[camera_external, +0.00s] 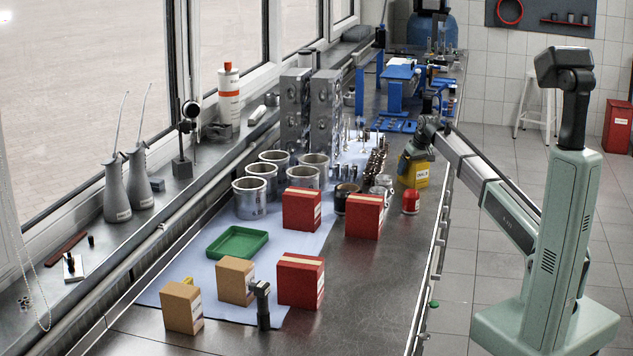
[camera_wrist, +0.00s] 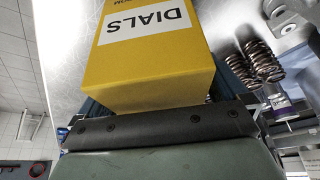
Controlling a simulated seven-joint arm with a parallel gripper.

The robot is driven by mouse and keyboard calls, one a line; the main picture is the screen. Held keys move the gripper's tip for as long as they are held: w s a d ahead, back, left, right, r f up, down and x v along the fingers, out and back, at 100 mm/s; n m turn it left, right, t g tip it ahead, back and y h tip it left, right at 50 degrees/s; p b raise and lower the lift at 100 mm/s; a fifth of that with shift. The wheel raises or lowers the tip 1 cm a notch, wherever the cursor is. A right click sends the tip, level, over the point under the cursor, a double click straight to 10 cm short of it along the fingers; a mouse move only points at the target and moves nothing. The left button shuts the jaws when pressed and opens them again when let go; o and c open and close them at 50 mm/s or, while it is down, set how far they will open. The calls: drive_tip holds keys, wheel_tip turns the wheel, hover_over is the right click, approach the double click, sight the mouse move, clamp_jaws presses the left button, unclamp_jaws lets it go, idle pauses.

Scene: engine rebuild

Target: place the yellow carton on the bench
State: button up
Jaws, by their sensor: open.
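The yellow carton (camera_external: 414,172) stands near the right edge of the metal bench (camera_external: 385,285), about midway along it. In the wrist view, the yellow carton (camera_wrist: 150,75) is large and close, with a white label reading "DIALS" upside down. My gripper (camera_external: 422,150) is open at the top of the carton. In the wrist view, a dark bar of my gripper (camera_wrist: 160,128) lies across the lower part of the picture and covers the carton's near end. I cannot tell whether the fingers touch the carton; its base looks to be at the bench surface.
A red can (camera_external: 411,201), glass jars (camera_external: 381,185) and red boxes (camera_external: 364,216) stand in front of the carton. Valve springs (camera_external: 376,160) stand to its left. Blue fixtures (camera_external: 400,85) are farther back. The bench's front right is clear.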

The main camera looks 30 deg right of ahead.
drive_tip(key=shift+r, duration=0.15)
drive_tip(key=v, duration=1.2)
drive_tip(key=shift+r, duration=0.1)
